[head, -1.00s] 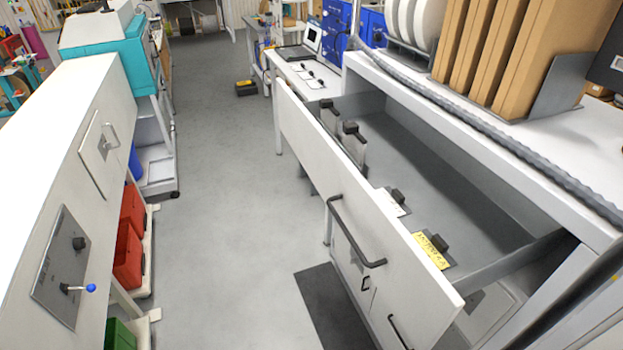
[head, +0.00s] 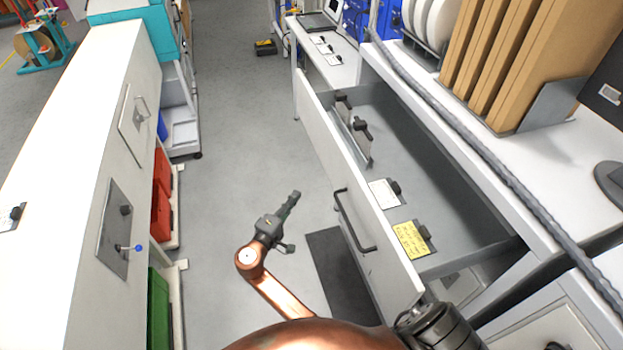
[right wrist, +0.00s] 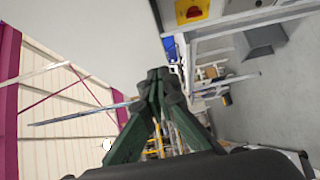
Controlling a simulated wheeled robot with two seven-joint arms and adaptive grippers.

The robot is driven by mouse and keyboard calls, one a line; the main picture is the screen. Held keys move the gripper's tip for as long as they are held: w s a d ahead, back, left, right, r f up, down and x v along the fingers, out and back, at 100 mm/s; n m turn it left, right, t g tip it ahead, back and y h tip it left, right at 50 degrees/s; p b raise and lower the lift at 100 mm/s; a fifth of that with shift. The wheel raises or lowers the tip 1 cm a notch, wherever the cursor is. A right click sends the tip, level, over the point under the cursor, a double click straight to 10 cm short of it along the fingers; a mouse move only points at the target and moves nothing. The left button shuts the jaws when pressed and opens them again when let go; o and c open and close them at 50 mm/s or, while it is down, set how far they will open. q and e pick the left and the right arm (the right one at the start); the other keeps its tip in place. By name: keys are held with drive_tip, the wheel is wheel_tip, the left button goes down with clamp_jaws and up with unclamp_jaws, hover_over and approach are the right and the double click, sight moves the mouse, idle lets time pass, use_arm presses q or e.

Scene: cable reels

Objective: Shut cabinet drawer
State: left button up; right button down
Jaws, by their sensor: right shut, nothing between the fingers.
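The cabinet drawer (head: 358,170) is pulled out of the white cabinet on the right. Its dark bar handle (head: 352,222) is on the outer face of the front panel. Inside the drawer lie a yellow label (head: 411,239), a white label (head: 384,194) and grey plates with black clips (head: 361,142). My right gripper (head: 295,195) is shut and empty, left of the drawer front and apart from it, over the aisle floor. In the right wrist view its dark green fingers (right wrist: 155,78) meet at the tips. My left gripper is not in view.
Brown boxes (head: 515,65) and a grey hose (head: 470,155) lie on the worktop above the drawer.

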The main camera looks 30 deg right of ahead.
approach(324, 167)
drive_tip(key=w, duration=0.3)
drive_tip(key=d+p, duration=0.2)
drive_tip(key=d, duration=0.2)
drive_tip(key=shift+s+f, duration=0.1)
drive_tip(key=shift+f, duration=0.1)
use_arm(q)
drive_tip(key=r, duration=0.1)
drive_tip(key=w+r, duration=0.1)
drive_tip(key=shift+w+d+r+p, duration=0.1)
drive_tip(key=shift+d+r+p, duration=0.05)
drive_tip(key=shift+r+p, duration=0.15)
use_arm(e)
drive_tip(key=shift+d+f, duration=0.15)
drive_tip(key=shift+d, duration=0.3)
drive_tip(key=shift+s+d, duration=0.1)
drive_tip(key=shift+d, duration=0.05)
